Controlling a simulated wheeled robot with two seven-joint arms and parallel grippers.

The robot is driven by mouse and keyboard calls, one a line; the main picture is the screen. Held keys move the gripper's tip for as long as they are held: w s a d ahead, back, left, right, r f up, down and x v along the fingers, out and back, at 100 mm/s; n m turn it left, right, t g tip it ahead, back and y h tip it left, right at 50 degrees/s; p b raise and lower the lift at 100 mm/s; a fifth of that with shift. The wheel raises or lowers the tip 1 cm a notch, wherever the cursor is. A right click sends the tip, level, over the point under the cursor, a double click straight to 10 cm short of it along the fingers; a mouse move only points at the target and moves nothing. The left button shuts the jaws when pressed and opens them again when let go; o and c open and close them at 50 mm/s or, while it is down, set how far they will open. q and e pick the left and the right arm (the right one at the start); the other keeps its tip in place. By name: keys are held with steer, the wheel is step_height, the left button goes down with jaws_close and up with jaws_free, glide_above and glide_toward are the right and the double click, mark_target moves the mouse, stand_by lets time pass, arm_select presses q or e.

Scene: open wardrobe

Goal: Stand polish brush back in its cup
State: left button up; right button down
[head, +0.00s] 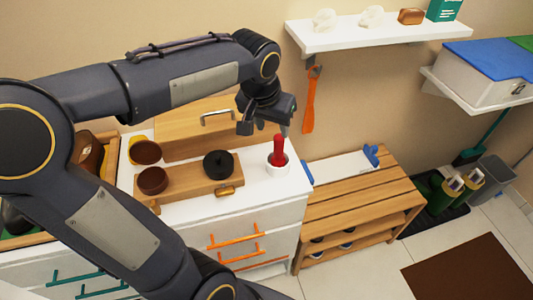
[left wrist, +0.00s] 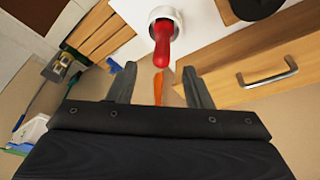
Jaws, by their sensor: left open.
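The polish brush (head: 278,150) has a red handle and stands nearly upright in a white cup (head: 278,167) on the white cabinet top. In the left wrist view the red brush (left wrist: 162,40) rises out of the round white cup (left wrist: 167,14), its handle end pointing toward my gripper. The brush's lower end is hidden inside the cup. My left gripper (head: 266,125) is open and empty, above and close to the brush. In the left wrist view its two fingers (left wrist: 158,88) are spread, with the handle end just beyond the gap. My right gripper is not in view.
A wooden tray (head: 198,185) with a dark round tin (head: 218,163) lies left of the cup. Behind it is a wooden box (head: 190,140) with a metal handle. An orange shoehorn (head: 311,98) hangs on the wall. A slatted bench (head: 355,190) stands at right.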

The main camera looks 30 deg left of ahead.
arm_select(q)
steer(key=s+d+f+t+h, duration=0.1)
steer(key=s+d+f+h, duration=0.1)
steer(key=s, duration=0.6)
steer(key=s+d+f+t+h, duration=0.1)
steer(key=s+d+f+h, duration=0.1)
steer(key=s, duration=0.7)
steer(key=shift+d+f, duration=0.7)
steer(key=shift+d, duration=0.55)
steer(key=shift+c, duration=0.3)
